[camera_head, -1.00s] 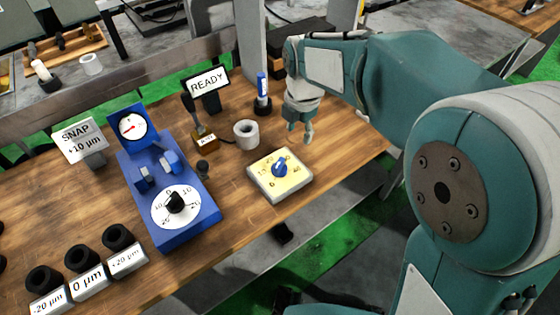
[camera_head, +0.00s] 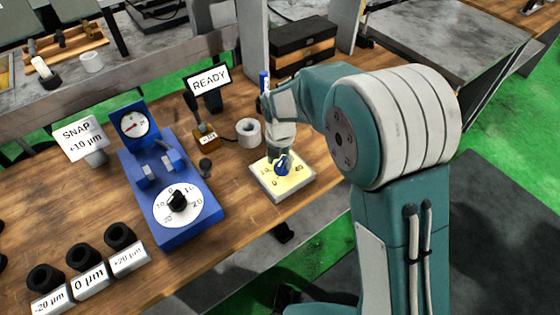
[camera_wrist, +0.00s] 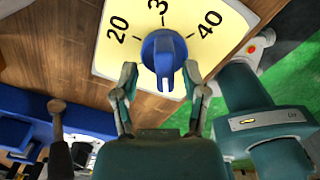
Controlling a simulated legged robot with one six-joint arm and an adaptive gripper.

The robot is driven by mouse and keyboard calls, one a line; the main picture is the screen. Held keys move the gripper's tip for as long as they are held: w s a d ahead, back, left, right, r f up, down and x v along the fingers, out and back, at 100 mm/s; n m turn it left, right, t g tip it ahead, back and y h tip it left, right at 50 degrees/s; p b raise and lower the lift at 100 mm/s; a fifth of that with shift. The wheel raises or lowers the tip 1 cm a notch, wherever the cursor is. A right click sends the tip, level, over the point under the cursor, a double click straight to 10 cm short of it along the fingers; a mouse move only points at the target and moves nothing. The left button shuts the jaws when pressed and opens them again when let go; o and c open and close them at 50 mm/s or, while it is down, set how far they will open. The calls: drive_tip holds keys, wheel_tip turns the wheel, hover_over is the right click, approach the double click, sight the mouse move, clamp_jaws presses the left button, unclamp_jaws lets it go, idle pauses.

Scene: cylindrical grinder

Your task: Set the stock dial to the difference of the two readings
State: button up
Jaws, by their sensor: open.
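The stock dial is a cream plate (camera_head: 268,188) with a blue knob (camera_head: 283,168) at the table's front edge. In the wrist view its plate (camera_wrist: 215,55) shows 20, a partly hidden number starting with 3, and 40, around the blue knob (camera_wrist: 164,52). My gripper (camera_head: 280,160) is over the knob, pointing down; in the wrist view its open fingers (camera_wrist: 162,85) stand either side of the knob's near part. I cannot tell whether they touch it. The blue gauge fixture (camera_head: 160,215) has a round red-needle gauge (camera_head: 134,124) and a white dial with black knob (camera_head: 177,203).
A SNAP +10 µm sign (camera_head: 80,138) and a READY sign (camera_head: 208,82) stand behind. A white ring (camera_head: 249,131) is behind the stock dial. Black rings sit on labelled blocks -20, 0 (camera_head: 90,285) and +20 µm at front left. Bare wood lies left of the fixture.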

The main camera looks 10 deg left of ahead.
drive_tip(key=shift+f, duration=0.25)
drive_tip(key=shift+d, duration=0.2)
clamp_jaws()
